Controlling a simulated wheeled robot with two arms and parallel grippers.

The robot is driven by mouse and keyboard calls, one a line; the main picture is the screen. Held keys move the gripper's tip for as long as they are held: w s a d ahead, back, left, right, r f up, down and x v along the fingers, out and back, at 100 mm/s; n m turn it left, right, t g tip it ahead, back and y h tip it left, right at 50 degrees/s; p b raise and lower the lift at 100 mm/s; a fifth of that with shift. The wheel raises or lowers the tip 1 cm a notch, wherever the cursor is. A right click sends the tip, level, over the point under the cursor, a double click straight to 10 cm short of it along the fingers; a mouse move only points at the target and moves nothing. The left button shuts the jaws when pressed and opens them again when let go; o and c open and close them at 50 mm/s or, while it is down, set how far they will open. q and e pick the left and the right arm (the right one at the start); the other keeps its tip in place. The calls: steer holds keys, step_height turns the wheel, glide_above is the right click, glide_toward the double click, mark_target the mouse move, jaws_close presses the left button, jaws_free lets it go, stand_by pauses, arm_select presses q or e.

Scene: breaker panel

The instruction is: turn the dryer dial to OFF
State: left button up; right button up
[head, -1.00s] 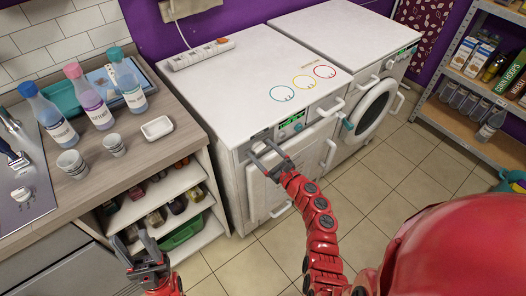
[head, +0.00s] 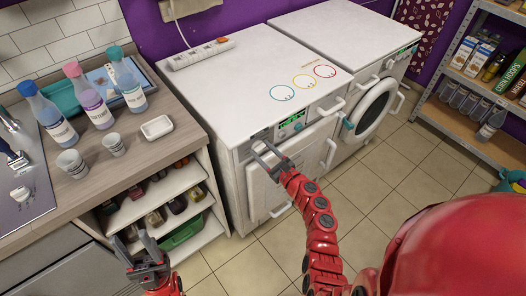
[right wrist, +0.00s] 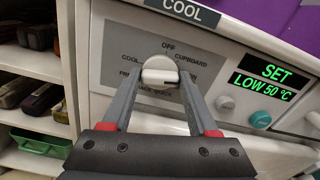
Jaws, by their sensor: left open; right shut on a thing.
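The dial (right wrist: 160,68) is a white knob on a grey label plate in the right wrist view. OFF stands above it, CUPBOARD at upper right and COOL at left; the lower labels are partly hidden by my fingers. A short dark mark shows on the knob's lower right. My right gripper (right wrist: 159,82) is shut on the dial, one finger on each side. In the head view my right gripper (head: 266,155) reaches the front panel of the left white machine (head: 250,95). My left gripper (head: 134,241) is open and empty, in front of the shelves under the counter.
A lit green display (right wrist: 265,80) reads SET LOW 50 °C, with a teal knob (right wrist: 261,119) below it. A second white machine (head: 335,38) stands to the right. Bottles and cups stand on the counter (head: 120,170) at left. The tiled floor (head: 395,205) is open.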

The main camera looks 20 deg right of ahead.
steer(key=shift+f+n+b, duration=0.1)
steer(key=shift+n+b, duration=7.7)
steer(key=o, duration=1.3)
steer(key=shift+o, duration=0.2)
steer(key=shift+s, duration=0.1)
steer(key=b+v, duration=0.1)
steer(key=v, duration=1.6)
